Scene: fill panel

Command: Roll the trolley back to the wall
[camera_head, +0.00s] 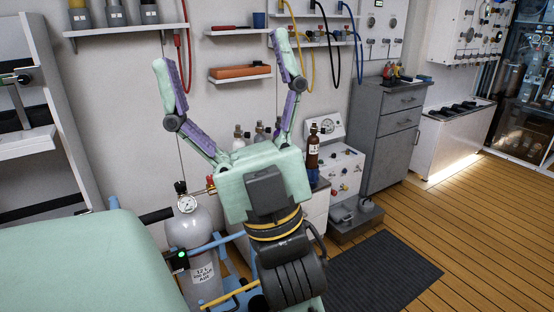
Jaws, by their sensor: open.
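A blue trolley (204,243) stands at the lower middle, with a grey gas cylinder (193,222) upright on it. A black bar, perhaps a handle, juts left beside the cylinder's neck. My gripper (222,52), green with purple pads, is open and empty, its fingers spread wide and pointing up in the picture against the wall. My wrist and arm hide the trolley's right side, and its wheels are out of sight.
Wall shelves (240,78) with an orange box and hanging hoses are behind my gripper. Several small cylinders, a white panel unit (338,172) and a grey cabinet (388,130) line the wall. A dark mat (385,272) lies on the wooden floor (470,225), which is clear at right.

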